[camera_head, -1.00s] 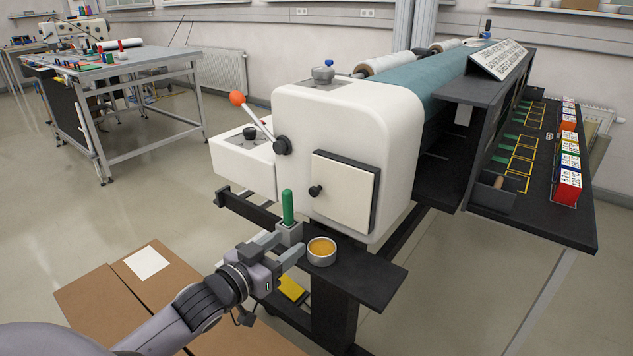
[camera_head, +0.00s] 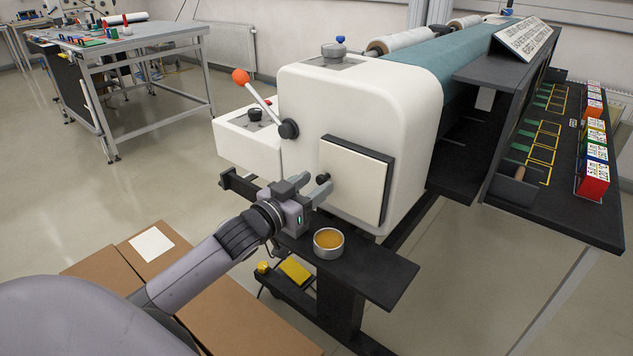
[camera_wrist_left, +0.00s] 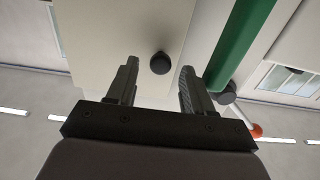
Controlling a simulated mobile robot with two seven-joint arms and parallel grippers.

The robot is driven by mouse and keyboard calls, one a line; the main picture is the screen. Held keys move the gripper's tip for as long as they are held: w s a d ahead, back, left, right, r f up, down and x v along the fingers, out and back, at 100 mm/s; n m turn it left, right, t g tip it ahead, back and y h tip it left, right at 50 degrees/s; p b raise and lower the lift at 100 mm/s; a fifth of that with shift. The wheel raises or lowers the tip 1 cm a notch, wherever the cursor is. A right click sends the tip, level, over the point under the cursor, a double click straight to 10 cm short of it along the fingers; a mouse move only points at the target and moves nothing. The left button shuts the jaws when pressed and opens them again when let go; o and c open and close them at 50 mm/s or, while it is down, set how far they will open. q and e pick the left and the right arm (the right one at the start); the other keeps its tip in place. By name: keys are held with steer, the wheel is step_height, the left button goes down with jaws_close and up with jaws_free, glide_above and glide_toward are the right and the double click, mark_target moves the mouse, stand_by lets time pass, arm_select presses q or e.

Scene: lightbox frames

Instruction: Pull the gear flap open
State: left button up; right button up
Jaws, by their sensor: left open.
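The gear flap (camera_head: 352,182) is a cream square panel with a dark edge on the front of the white machine housing (camera_head: 330,110). It looks shut. Its small black knob (camera_head: 323,177) sits at its left side. My left gripper (camera_head: 318,187) is open in front of the flap, with its fingers close to the knob. In the left wrist view the flap (camera_wrist_left: 110,40) fills the upper left. The knob (camera_wrist_left: 161,63) lies beyond and between the two open fingers (camera_wrist_left: 158,85). I cannot tell whether they touch it. My right gripper does not show.
A tin (camera_head: 328,243) with amber contents stands on the dark shelf (camera_head: 375,272) below the flap. A lever with an orange ball (camera_head: 240,77) juts out left. Cardboard boxes (camera_head: 120,262) lie lower left.

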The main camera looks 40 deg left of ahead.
arm_select(q)
steer(key=shift+w+d, duration=0.1)
steer(key=shift+w, duration=0.75)
jaws_close()
steer(key=shift+s, duration=0.1)
